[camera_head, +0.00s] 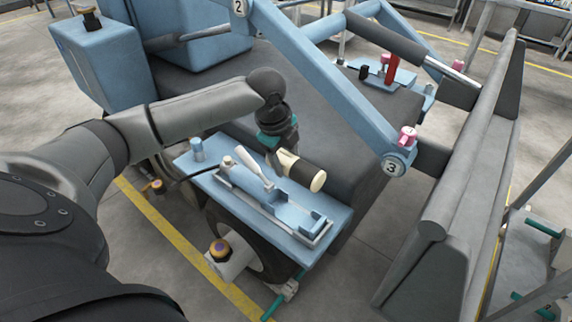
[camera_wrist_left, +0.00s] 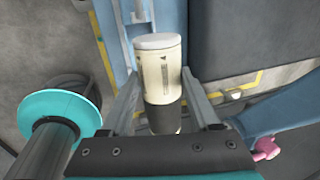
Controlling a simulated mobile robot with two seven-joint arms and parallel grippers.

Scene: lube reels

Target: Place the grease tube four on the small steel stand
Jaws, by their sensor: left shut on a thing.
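My left gripper (camera_head: 287,147) is shut on a cream-and-dark grease tube (camera_head: 318,181). The tube is held tilted above the blue platform (camera_head: 210,166). In the left wrist view, the tube (camera_wrist_left: 160,75) sits between the two fingers (camera_wrist_left: 160,105) with its pale cap pointing away; I cannot read a number on it. On the platform is a long, narrow steel tray (camera_head: 252,207) with a pale, handled tool (camera_head: 247,165) and a blue bracket in it. I cannot tell for sure which piece is the small steel stand. My right gripper is not in view.
A pale blue cylinder (camera_head: 197,150) stands at the platform's left end. A blue machine arm marked 3 (camera_head: 330,85) crosses above and to the right. Small red, black and pink items (camera_head: 391,69) stand on a far blue shelf. The platform's near right corner is bare.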

